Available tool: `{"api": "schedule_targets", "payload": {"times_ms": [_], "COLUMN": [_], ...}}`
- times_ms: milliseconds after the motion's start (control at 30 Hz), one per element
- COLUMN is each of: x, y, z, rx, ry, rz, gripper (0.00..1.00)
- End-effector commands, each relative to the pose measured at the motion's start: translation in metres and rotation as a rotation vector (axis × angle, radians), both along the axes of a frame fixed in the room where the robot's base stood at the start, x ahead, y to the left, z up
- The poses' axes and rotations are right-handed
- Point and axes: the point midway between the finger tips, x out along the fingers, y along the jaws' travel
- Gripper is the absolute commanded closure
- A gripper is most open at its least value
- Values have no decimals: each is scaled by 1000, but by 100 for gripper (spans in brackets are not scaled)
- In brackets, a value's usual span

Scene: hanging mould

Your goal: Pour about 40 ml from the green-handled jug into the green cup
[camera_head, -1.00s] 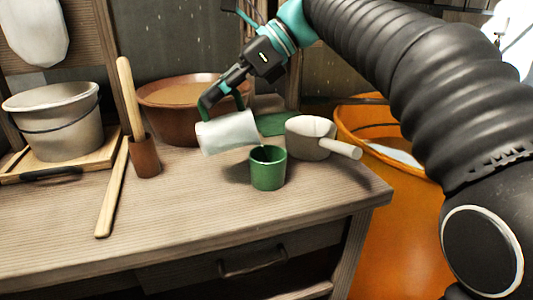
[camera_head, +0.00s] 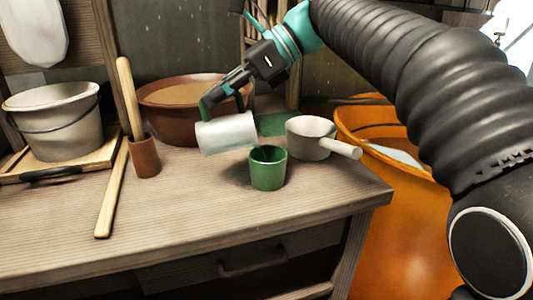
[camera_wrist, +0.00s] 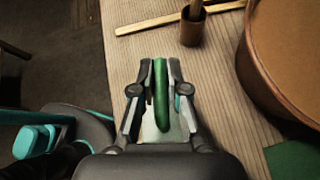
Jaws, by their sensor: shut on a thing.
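The green-handled jug (camera_head: 226,134) has a pale body and is tipped over to nearly horizontal above the table. Its right end is beside and a little above the green cup (camera_head: 268,170), which stands upright near the table's front right. My gripper (camera_head: 217,97) is shut on the jug's green handle, above the body. In the wrist view, the green handle (camera_wrist: 161,90) lies between the two fingers, with part of the pale body below. I see no stream of liquid. The jug's inside and the liquid level in the cup are hidden.
A white pan (camera_head: 308,140) with its handle pointing right stands behind the cup. A brown basin (camera_head: 180,125) is behind the jug. A brown holder (camera_head: 145,158) with a wooden stick, a bucket (camera_head: 60,130) and a loose stick (camera_head: 112,195) are left. An orange tub (camera_head: 400,225) is right.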

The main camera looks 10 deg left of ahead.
Motion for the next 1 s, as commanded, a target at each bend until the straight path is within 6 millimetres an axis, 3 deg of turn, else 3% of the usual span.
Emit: {"api": "schedule_targets", "payload": {"times_ms": [433, 733, 1000], "x": [1, -6, -9], "y": [-2, 12, 20], "z": [0, 8, -2], "rx": [22, -146, -257], "ry": [8, -67, -116], "rz": [0, 2, -1], "gripper": [100, 100, 100]}}
